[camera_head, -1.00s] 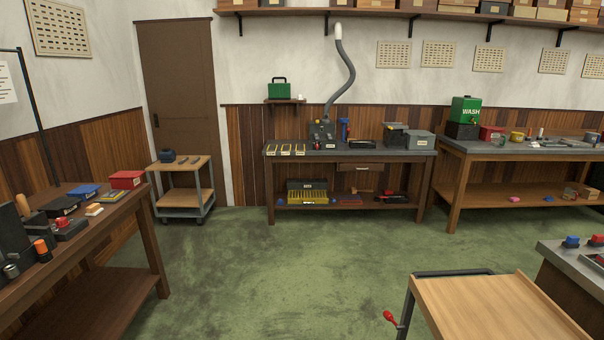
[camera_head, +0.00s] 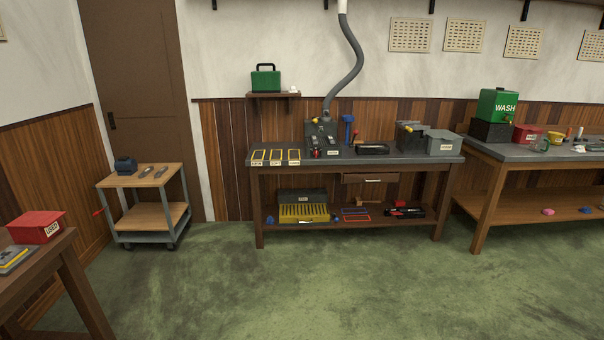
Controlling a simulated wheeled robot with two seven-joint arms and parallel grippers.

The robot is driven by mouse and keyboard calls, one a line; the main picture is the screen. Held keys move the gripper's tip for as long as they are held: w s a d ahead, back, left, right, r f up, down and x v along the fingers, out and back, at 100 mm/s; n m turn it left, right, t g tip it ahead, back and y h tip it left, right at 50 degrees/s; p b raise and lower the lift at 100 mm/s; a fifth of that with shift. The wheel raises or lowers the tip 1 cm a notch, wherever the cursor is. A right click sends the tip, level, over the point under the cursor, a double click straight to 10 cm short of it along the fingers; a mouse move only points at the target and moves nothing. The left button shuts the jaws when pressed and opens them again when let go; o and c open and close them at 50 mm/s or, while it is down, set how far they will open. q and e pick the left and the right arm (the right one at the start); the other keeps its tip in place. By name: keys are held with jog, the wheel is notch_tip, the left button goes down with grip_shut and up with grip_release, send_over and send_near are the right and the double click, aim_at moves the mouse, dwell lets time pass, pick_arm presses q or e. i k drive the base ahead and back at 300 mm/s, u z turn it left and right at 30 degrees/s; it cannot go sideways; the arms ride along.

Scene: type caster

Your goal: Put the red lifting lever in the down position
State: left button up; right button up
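No lever clearly stands out as the lifting lever at this size. A small red-tipped part (camera_head: 316,153) shows at the front of the dark grey machine (camera_head: 321,131) on the middle bench; whether it is up or down cannot be told. A red handle (camera_head: 98,212) sticks out to the left from the low left side of the small two-shelf cart (camera_head: 112,180), tilted slightly. Neither of my grippers is in view.
The middle bench (camera_head: 385,159) holds yellow-edged trays, a blue tool and grey boxes. A second bench (camera_head: 488,218) with a green WASH tank (camera_head: 498,105) stands right. A table corner with a red box (camera_head: 36,226) is at left. The green floor (camera_head: 290,290) ahead is clear.

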aim_at(356, 131)
jog(key=z, duration=0.05)
jog(key=i, duration=4.4)
jog(key=u, duration=0.05)
